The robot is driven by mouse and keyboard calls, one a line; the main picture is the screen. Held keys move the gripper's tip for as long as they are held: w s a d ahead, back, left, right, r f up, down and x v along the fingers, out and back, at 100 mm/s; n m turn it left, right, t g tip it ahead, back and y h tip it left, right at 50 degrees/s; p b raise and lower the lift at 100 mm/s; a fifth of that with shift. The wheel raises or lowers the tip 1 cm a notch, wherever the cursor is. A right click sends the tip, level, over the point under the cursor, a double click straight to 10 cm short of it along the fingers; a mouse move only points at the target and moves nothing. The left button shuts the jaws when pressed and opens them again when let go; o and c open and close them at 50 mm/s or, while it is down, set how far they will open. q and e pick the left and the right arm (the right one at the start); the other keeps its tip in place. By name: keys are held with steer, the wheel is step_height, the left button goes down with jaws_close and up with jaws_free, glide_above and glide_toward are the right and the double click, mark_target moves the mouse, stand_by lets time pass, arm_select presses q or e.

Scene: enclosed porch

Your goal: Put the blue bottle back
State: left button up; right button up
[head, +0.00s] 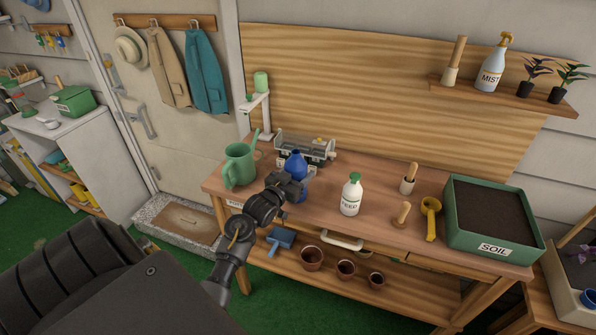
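The blue bottle (295,164) is at the left part of the wooden workbench (335,196), in front of a grey metal rack-like item (318,148). Its rounded top shows above my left gripper (287,185), and a bit of blue shows to the gripper's right. The gripper is right at the bottle and covers its middle. The fingers are too dark and small to tell whether they are closed on it. The bottle looks upright; whether its base touches the bench is hidden. My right gripper is not in view.
A green watering can (240,166) stands left of the bottle, a white bottle (351,195) to the right. Farther right are wooden tools (409,178), a yellow scoop (430,215) and a soil box (490,250). A wall shelf (505,95) holds a mist bottle (493,68) and plants.

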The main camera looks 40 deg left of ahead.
arm_select(q)
steer(key=shift+f, duration=0.15)
steer(key=o, duration=1.1)
steer(key=shift+s, duration=0.1)
steer(key=shift+s+d+r+b, duration=0.15)
steer(key=shift+s+b, duration=0.3)
steer(key=shift+s, duration=1.5)
steer(key=shift+s+d+b, duration=0.3)
steer(key=shift+s+b, duration=0.1)
steer(key=shift+s, duration=1.55)
steer(key=shift+s+d+r+b, duration=0.15)
steer(key=shift+s+b, duration=0.3)
steer(key=shift+s, duration=1.5)
steer(key=shift+f, duration=0.1)
